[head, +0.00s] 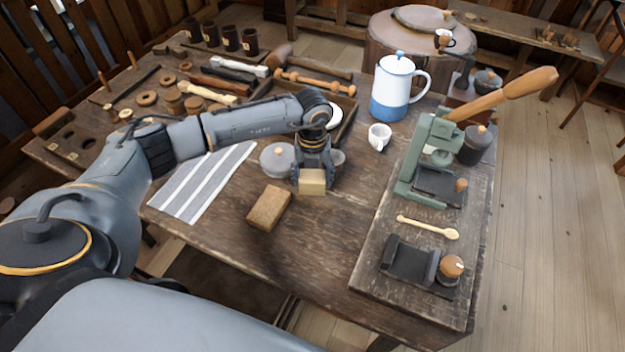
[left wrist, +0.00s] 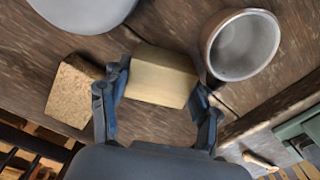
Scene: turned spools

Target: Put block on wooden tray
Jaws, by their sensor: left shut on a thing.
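A pale wooden block (head: 312,183) is between the fingers of my left gripper (head: 312,170), which is shut on it; the block also shows in the left wrist view (left wrist: 160,76) with a finger against each side. Whether it is clear of the table or touching it is hard to tell. My right gripper is not in view.
A brown cork-like block (head: 268,208) lies front left of the gripper. A grey lidded pot (head: 278,160) and a cup (left wrist: 241,46) stand close by. A white mug (head: 379,137), blue-white pot (head: 393,90) and green press (head: 420,160) are to the right.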

